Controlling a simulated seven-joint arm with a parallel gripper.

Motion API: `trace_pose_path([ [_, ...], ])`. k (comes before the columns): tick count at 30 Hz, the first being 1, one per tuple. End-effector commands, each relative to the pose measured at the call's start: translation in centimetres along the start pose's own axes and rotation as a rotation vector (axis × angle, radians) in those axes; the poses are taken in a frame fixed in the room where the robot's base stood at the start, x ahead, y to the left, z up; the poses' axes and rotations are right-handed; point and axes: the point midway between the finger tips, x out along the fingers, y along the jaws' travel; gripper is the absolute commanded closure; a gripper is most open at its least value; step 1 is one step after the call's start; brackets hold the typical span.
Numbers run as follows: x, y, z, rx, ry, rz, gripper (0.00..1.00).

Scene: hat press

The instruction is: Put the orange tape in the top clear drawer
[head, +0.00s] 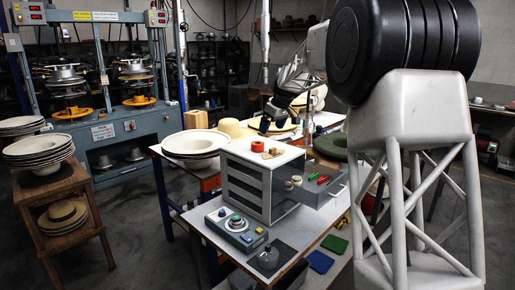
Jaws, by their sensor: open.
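The orange tape (257,146), a small ring, lies on the white top of a grey drawer cabinet (246,182). The top clear drawer (325,198) is pulled out to the right. In it are red and green items (322,179) and small pale rolls (293,182). My gripper (285,127) is open, with its dark fingers above and behind the cabinet top. It is apart from the orange tape, up and to its right. I see nothing held in it; its fingertips are small and dark in this view.
A small tan piece (272,153) lies beside the tape. A control box (236,229) stands in front of the cabinet. Pale hats (195,143) are stacked at its left, and a dark green hat (331,146) sits behind the open drawer. Parts of my own body fill the right side.

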Motion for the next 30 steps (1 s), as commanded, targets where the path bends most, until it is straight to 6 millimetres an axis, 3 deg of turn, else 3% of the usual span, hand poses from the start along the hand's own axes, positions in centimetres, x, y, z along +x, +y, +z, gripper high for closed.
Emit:
trace_pose_path([
  [9,4.7,3.7,-4.4,-0.089,0.022,-0.025,0.07],
  [15,6.6,5.2,-6.3,-0.13,0.035,-0.032,0.07],
  [30,7.4,5.7,-6.9,-0.146,0.039,-0.036,0.07],
])
